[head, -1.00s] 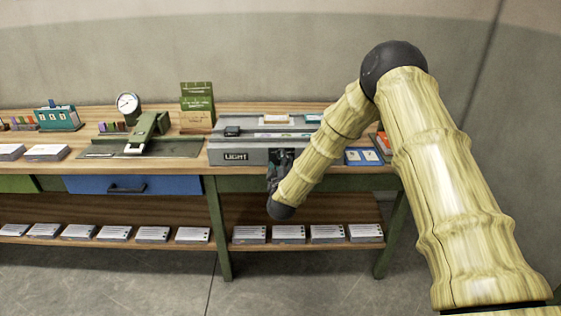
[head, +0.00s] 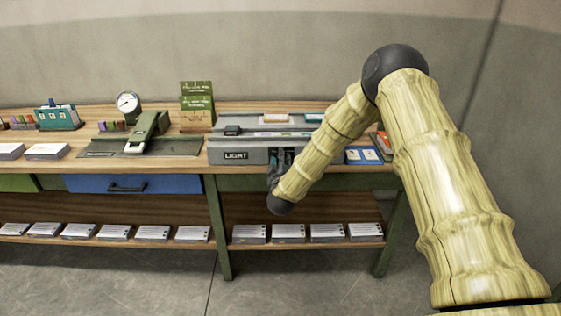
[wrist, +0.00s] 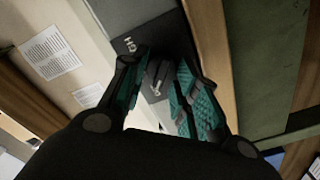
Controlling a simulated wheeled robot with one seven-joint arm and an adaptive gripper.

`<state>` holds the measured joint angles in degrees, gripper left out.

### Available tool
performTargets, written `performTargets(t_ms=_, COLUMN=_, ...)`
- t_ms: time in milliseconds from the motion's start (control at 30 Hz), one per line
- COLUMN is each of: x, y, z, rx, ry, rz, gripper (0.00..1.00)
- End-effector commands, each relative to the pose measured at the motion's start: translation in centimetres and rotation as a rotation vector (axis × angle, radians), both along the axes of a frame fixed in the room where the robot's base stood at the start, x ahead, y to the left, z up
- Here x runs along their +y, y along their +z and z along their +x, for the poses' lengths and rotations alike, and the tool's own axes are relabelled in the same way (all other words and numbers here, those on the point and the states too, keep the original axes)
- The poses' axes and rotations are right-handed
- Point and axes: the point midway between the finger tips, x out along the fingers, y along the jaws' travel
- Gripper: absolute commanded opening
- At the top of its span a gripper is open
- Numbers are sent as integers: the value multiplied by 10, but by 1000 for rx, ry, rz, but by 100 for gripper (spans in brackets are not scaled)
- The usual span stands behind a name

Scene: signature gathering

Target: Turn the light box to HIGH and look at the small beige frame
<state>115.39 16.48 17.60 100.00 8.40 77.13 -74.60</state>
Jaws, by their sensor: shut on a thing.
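The light box (head: 222,143) is a long grey box on the right part of the bench, with a dark LIGHT label on its front. My gripper (head: 279,160) is at its front face, right of that label, partly behind my forearm. In the wrist view, my gripper's teal-padded fingers (wrist: 162,98) are shut on a small dark knob with a pale pointer mark (wrist: 155,80). Part of a printed label shows beside it, too cut off to read surely. Small pale and orange pieces (head: 275,117) lie on top of the box; I cannot tell whether one is the beige frame.
Left of the box stand a green sign board (head: 197,105), a green press-like device (head: 148,130) and a round dial (head: 128,103). A blue card (head: 363,155) lies right of the box. Paper stacks (head: 327,233) fill the lower shelf. The floor in front is clear.

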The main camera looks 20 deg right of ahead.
Motion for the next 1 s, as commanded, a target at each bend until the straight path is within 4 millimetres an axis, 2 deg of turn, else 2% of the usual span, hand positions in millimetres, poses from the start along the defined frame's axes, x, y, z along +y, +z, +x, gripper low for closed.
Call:
performTargets(t_ms=367, x=-1, y=-1, z=0, rx=-47, ry=1, rz=160, gripper=6)
performTargets(t_ms=1000, x=-4, y=0, z=-1, rx=-213, ry=1, rz=738, gripper=6)
